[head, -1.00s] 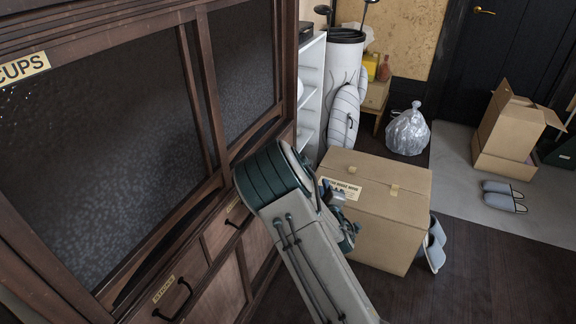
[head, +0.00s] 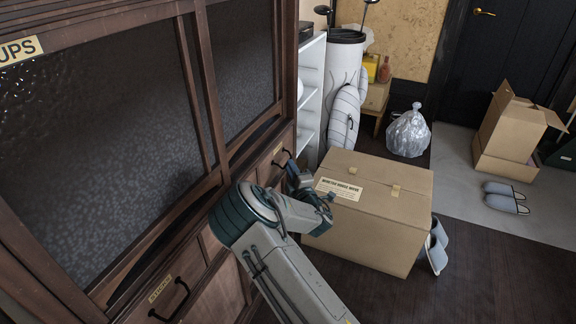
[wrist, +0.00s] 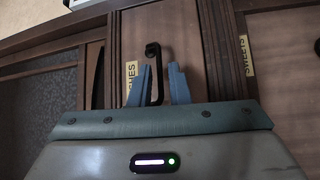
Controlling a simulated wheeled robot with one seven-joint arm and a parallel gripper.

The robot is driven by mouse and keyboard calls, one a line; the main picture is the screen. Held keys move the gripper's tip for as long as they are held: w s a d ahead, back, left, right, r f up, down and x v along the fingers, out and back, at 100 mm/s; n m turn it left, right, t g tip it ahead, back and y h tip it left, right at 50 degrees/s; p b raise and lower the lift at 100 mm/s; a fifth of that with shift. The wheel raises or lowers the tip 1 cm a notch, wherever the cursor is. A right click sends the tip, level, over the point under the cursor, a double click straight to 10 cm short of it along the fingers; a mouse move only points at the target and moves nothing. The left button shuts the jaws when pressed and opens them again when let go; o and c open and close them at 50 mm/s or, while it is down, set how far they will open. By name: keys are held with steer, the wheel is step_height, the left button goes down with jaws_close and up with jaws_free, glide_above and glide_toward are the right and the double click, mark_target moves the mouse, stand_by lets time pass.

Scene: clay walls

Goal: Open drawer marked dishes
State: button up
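The dishes drawer (wrist: 185,40) is a brown wooden front with a black bar handle (wrist: 153,58). Its label (wrist: 131,75) is partly hidden by my left finger, with "SHES" readable. My gripper (wrist: 160,75) is open, its two blue fingers pointing at the drawer. The handle shows between the fingers, closer to the left one; I cannot tell whether they touch. In the head view my gripper (head: 292,173) is at the cabinet's far end, close to a dark handle (head: 282,157). The drawer looks closed.
Glass doors (head: 110,140) sit above the drawers. A cardboard box (head: 375,200) stands close to the right of my gripper. Dark floor (head: 470,275) is clear at lower right.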

steer(key=shift+x, duration=1.7)
jaws_close()
